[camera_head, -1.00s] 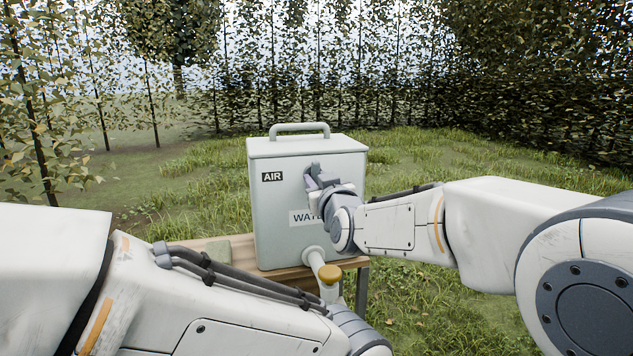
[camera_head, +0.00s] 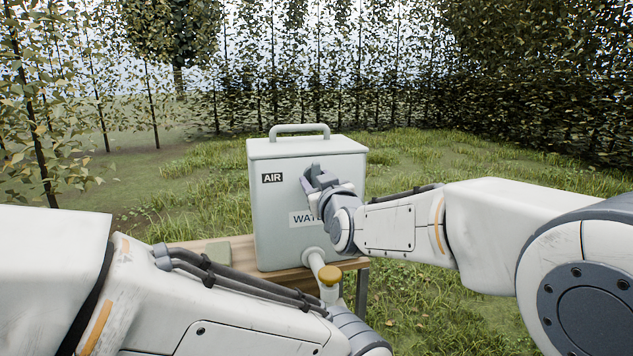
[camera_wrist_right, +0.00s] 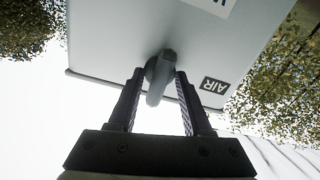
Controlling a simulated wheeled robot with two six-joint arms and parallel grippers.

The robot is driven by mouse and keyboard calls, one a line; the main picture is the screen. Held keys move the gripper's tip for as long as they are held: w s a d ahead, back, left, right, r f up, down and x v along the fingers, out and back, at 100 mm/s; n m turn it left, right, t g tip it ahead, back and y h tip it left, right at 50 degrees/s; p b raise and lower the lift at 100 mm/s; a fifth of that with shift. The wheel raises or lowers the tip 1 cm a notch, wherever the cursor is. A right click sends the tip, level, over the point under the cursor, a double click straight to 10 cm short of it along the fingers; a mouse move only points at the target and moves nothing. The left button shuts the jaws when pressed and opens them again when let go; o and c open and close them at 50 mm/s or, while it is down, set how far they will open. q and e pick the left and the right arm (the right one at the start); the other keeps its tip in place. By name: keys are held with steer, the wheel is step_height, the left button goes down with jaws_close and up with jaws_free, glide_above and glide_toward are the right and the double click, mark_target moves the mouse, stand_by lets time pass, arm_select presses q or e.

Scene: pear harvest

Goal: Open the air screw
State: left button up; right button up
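The grey tank (camera_head: 275,215) stands on a wooden bench, with an "AIR" label (camera_head: 272,178) at the upper left of its front. The air screw, a grey knob with a lever, shows in the right wrist view (camera_wrist_right: 158,80) between the fingers of my right gripper (camera_wrist_right: 159,85). The fingers stand apart on either side, with narrow gaps beside the lever. In the head view my right gripper (camera_head: 314,184) is at the tank's upper front and hides most of the screw. My left arm crosses the lower left; its fingers are out of sight.
A spout with a yellow-brown cap (camera_head: 330,275) juts from the tank's lower front, below my right wrist. A flat greenish block (camera_head: 217,252) lies on the bench (camera_head: 200,245) left of the tank. Grass and hedges lie behind.

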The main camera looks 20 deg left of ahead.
steer(key=b+v, duration=0.3)
steer(key=v, duration=0.7)
steer(key=shift+s+d+b, duration=0.2)
steer(key=shift+b, duration=0.1)
